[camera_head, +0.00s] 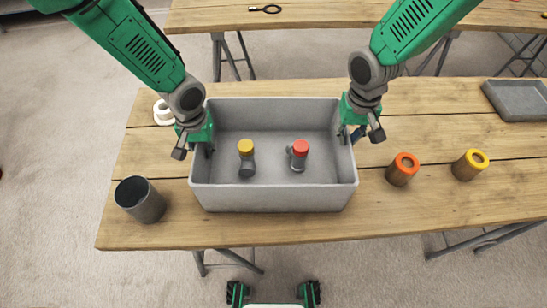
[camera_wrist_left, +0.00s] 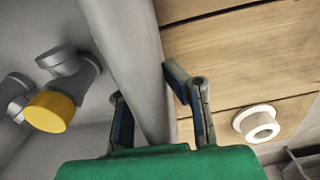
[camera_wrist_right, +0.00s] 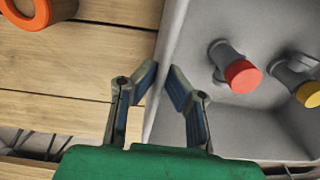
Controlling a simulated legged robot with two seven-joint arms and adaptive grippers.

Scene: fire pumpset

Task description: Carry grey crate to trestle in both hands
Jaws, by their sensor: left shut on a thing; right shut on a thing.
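The grey crate (camera_head: 272,199) sits on the wooden trestle table (camera_head: 270,228) in the head view. Inside it stand a grey fitting with a yellow cap (camera_head: 246,158) and a grey fitting with a red cap (camera_head: 299,154). My left gripper (camera_head: 207,146) is shut on the crate's left wall; in the left wrist view (camera_wrist_left: 158,108) its fingers straddle the wall. My right gripper (camera_head: 347,133) is shut on the crate's right wall; in the right wrist view (camera_wrist_right: 160,100) its fingers lie either side of the wall. A second wooden trestle table (camera_head: 300,17) stands at the back.
A dark grey cup (camera_head: 140,200) stands left of the crate. A white flanged ring (camera_head: 162,112) lies behind my left gripper. Orange-topped (camera_head: 402,169) and yellow-topped (camera_head: 470,164) cylinders stand to the right. A grey tray (camera_head: 520,98) lies far right. A black ring tool (camera_head: 266,9) lies on the back table.

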